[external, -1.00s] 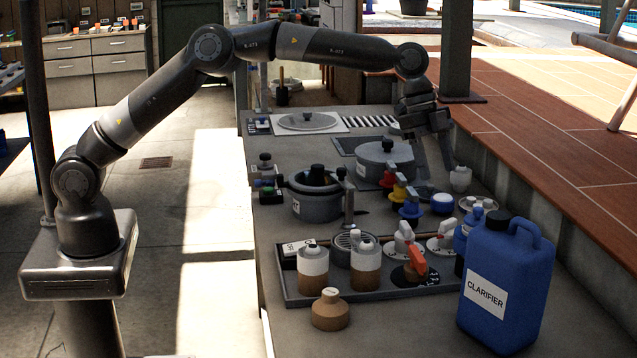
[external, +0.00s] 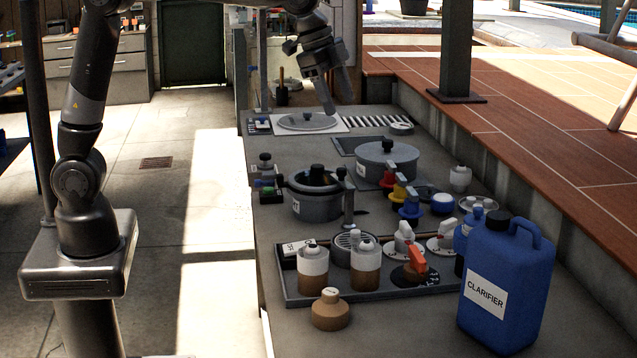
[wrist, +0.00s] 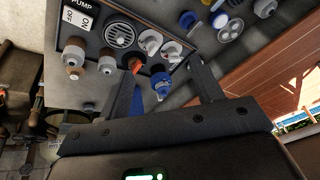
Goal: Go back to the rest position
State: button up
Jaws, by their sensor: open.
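My gripper (external: 338,100) hangs above the far part of the grey counter (external: 268,232), near the round hatch plate (external: 307,121). It is open with nothing between its fingers. In the wrist view its two fingers (wrist: 163,85) stand apart, with the panel of valves and bottles beyond them. My arm rises from its base at the left and passes partly out of the top of the external view.
A blue clarifier jug (external: 512,275) stands at the counter's front right. Two lidded pots (external: 318,203) (external: 388,163), coloured valves (external: 410,207) and brown-and-white bottles (external: 313,270) crowd the counter. A dark post (external: 456,50) rises behind it. The floor at left is clear.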

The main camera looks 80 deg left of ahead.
jog(key=s+a+r+n+t+y, duration=0.15)
jog(key=s+a, duration=0.25)
jog(key=s, duration=0.4)
jog(key=s+a+f+n+g, duration=0.1)
jog(key=s+a+n, duration=0.25)
jog(key=s, duration=0.55)
jog(key=s+a+f+n, duration=0.1)
jog(key=s+a+f, duration=0.1)
jog(key=s, duration=0.5)
jog(key=s+a+f+n+t, duration=0.1)
jog(key=s+a+f+n, duration=0.1)
jog(key=s+f, duration=0.3)
jog(key=s+a, duration=0.1)
jog(key=s, duration=0.2)
jog(key=shift+s+a, duration=0.25)
jog(key=shift+r, duration=0.1)
jog(key=shift+c, duration=0.6)
